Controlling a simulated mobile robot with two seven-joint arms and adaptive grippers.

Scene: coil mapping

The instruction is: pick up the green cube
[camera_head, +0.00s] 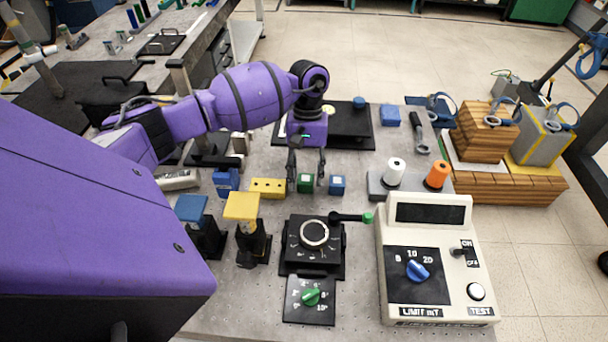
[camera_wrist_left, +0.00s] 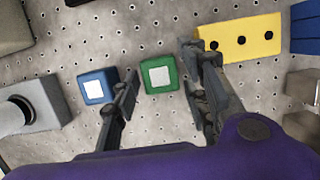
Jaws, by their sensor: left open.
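The green cube (camera_head: 305,183) stands on the grey perforated table and has a white square on its top, seen in the left wrist view (camera_wrist_left: 160,74). My left gripper (camera_head: 307,178) points down over it, open. In the left wrist view its two fingers (camera_wrist_left: 165,95) lie on either side of the cube, with a gap to each. I cannot tell whether the fingertips are at the cube's height. My right gripper is not in view.
A blue cube (camera_head: 337,185) stands close beside the green one, just outside one finger. A yellow block with holes (camera_head: 267,188) is on the other side. A black dial box (camera_head: 313,243) and a white meter (camera_head: 432,258) stand nearer me.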

